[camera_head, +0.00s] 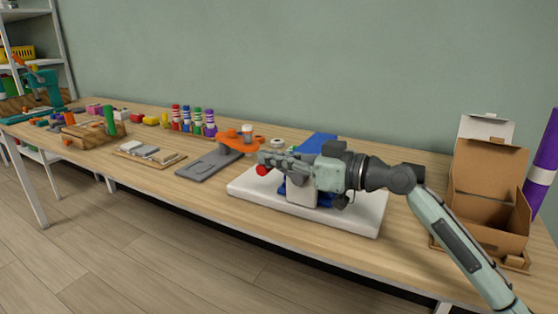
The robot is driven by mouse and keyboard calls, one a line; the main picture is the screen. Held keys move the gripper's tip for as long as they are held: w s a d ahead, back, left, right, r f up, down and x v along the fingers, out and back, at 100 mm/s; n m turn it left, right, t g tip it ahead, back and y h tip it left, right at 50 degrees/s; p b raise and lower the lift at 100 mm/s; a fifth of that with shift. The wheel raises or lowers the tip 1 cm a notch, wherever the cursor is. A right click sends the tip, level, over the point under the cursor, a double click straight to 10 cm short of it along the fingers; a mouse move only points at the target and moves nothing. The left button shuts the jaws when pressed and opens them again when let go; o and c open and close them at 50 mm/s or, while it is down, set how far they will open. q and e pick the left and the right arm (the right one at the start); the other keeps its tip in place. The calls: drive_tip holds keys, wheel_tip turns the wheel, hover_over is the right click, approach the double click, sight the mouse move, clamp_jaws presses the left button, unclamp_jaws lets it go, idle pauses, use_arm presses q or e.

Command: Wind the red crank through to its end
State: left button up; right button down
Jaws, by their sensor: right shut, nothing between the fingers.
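A red knob (263,170), the visible part of the red crank, shows at the left tip of my right gripper. The rest of the crank is hidden behind the gripper. A grey and blue device (301,193) stands on a thick white board (258,190) under the gripper. My right gripper (266,160) comes in from the right and points left, with its fingers shut and empty. Its fingertips are at the knob, just above it in the picture; I cannot tell whether they touch. My left gripper is not in view.
A grey and orange stand (208,163) is left of the white board. Several coloured bottles (197,121) stand behind. An open cardboard box (487,194) is at the right. Bare tabletop (200,196) lies along the front edge.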

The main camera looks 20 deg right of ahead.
drive_tip(key=shift+w+a+f, duration=0.1)
drive_tip(key=shift+w+f, duration=0.15)
drive_tip(key=shift+f, duration=0.15)
drive_tip(key=shift+w+a+f+p, duration=0.1)
drive_tip(key=shift+w+a+p, duration=0.05)
drive_tip(key=shift+p, duration=0.25)
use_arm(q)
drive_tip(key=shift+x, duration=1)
use_arm(e)
drive_tip(key=shift+w+a+f+g+h, duration=0.1)
drive_tip(key=shift+f+g+h, duration=0.3)
drive_tip(key=shift+g, duration=0.1)
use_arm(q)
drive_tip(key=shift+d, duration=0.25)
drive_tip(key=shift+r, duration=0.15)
use_arm(e)
drive_tip(key=shift+r, duration=0.15)
